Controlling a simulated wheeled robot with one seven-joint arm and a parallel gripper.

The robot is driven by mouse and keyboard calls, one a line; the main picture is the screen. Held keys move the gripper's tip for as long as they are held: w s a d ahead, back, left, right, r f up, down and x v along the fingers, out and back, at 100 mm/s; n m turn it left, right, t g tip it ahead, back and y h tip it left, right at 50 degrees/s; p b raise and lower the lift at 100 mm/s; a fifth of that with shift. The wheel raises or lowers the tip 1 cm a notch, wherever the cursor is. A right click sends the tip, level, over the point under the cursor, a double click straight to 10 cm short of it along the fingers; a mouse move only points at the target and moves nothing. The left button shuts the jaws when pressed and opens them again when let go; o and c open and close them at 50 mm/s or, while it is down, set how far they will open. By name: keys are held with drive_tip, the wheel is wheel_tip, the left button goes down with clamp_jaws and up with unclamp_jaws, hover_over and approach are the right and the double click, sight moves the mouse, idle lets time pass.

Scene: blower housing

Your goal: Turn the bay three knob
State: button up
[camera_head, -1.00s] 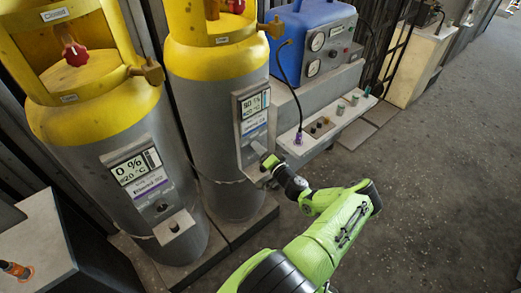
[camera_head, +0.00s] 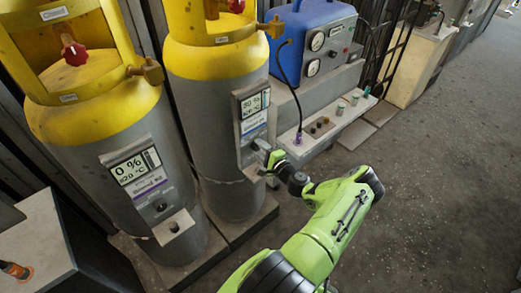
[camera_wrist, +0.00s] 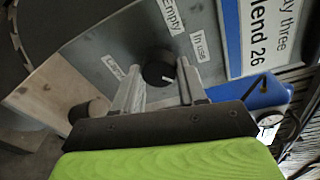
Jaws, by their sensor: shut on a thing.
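The bay three knob (camera_wrist: 157,68) is black and round with a small white mark at its lower right. It sits on a grey panel (camera_wrist: 110,55) with the labels "Empty" and "In use" and a third, partly hidden label. A label reading "...ay three" is at the upper right in the wrist view. My gripper (camera_wrist: 159,84) has one finger on each side of the knob and is shut on it.
A second dark round part (camera_wrist: 88,110) stands on a pale ledge left of my fingers. Another yellow-topped cylinder (camera_head: 90,120) stands left. A blue machine (camera_head: 318,45) and a ledge with small knobs (camera_head: 335,118) are at the right. The floor (camera_head: 430,190) at right is clear.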

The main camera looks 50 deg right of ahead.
drive_tip(key=shift+f+m, duration=0.1)
drive_tip(key=shift+m, duration=0.9)
drive_tip(key=o, duration=1)
drive_tip(key=shift+o, duration=0.2)
drive_tip(key=p+v, duration=0.1)
drive_tip(key=v, duration=1.4)
drive_tip(key=shift+s, duration=0.45)
drive_tip(key=shift+w+y, duration=0.1)
drive_tip(key=shift+y, duration=0.2)
